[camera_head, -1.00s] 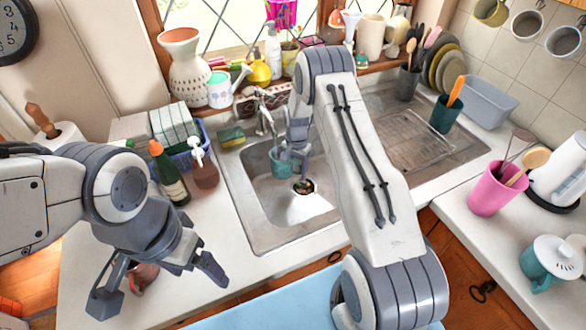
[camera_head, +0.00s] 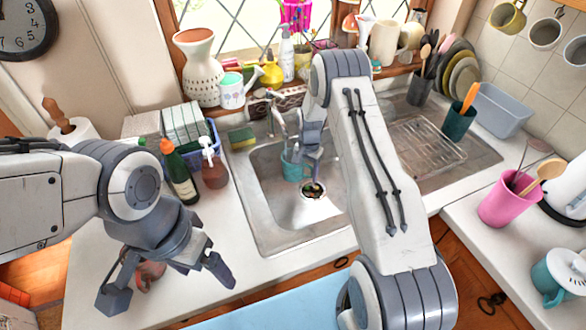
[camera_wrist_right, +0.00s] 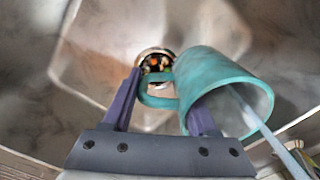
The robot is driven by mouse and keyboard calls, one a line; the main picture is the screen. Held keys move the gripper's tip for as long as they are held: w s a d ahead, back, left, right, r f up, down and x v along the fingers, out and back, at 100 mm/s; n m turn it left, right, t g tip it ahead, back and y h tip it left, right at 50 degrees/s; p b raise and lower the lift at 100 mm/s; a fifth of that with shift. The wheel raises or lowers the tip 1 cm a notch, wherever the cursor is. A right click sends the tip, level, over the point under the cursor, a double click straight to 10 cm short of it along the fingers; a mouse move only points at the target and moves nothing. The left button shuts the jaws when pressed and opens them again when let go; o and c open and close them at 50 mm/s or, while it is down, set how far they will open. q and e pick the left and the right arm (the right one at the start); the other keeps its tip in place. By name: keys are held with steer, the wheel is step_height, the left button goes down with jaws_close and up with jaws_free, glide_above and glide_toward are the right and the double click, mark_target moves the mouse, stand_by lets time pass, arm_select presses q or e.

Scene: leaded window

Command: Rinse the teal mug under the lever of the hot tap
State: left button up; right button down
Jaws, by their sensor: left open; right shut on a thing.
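The teal mug (camera_head: 293,168) is held by its handle in my right gripper (camera_head: 304,152), low in the sink basin beneath the tap (camera_head: 278,112). In the right wrist view the mug (camera_wrist_right: 220,82) is tilted with its mouth toward the lower right, and its handle is between the fingers of my right gripper (camera_wrist_right: 165,100). A pale streak (camera_wrist_right: 262,130), apparently water, enters the mouth. The tap's lever is too small to make out clearly. My left gripper (camera_head: 167,285) is open and empty above the left counter.
The sink drain (camera_head: 313,189) is just right of the mug. A reddish object (camera_head: 150,272) sits behind my left gripper. A green bottle (camera_head: 180,177), a brown spray bottle (camera_head: 214,168) and a sponge (camera_head: 241,137) stand left of the basin. A pink pot (camera_head: 503,206) is at the right.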

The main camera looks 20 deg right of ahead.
steer(key=shift+w+a, duration=0.2)
steer(key=shift+a, duration=0.05)
steer(key=shift+s, duration=0.1)
steer(key=s+a+p, duration=0.2)
steer(key=s+a, duration=0.2)
steer(key=s, duration=0.2)
steer(key=shift+s+a+p, duration=0.15)
steer(key=shift+s+p, duration=0.15)
steer(key=shift+p, duration=0.05)
stand_by(0.4)
stand_by(1.1)
steer(key=s+a+r+p, duration=0.2)
steer(key=s+r+p, duration=0.2)
steer(key=shift+s+a, duration=0.15)
steer(key=shift+a, duration=0.2)
stand_by(0.4)
